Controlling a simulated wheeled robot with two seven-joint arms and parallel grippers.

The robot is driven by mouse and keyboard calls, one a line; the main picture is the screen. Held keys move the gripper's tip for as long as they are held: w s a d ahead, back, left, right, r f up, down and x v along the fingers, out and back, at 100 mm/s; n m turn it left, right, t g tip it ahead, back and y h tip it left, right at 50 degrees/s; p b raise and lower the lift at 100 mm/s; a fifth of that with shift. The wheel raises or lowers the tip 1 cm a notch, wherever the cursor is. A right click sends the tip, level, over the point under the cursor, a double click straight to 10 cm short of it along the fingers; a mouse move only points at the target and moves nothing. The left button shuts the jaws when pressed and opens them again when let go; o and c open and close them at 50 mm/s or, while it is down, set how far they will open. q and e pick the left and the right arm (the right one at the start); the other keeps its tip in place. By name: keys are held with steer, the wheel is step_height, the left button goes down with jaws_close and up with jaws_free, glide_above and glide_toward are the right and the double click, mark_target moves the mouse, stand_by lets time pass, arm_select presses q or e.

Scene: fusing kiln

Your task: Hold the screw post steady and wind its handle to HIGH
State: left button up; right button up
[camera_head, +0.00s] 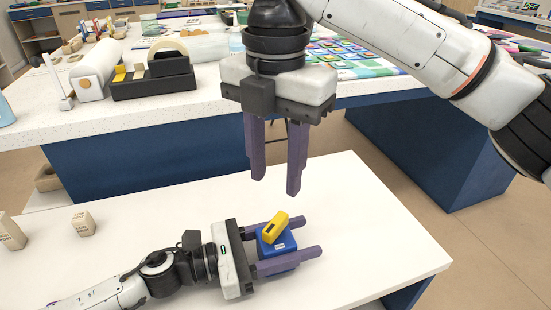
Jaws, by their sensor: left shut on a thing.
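The screw post is a blue block (286,243) with a small pale label, standing on the white table. Its yellow handle (275,228) lies across the top, slanting up to the right in the head view, with a dark mark on it. My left gripper (311,235) reaches in low from the left and is shut on the blue block, one purple finger on each side. My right gripper (276,187) hangs above the post, pointing down. Its purple fingers are apart, with nothing between them. The marking for HIGH cannot be made out on the post.
Two wooden blocks with printed labels, one (83,222) and another (11,232), stand at the table's left. The white table (380,230) is clear to the right of the post. A second bench (110,120) behind carries a dark tape holder (152,78) and colourful tiles (345,55).

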mark_target(276, 222)
step_height(276, 222, down, 11)
steer(key=shift+f, duration=0.2)
stand_by(0.4)
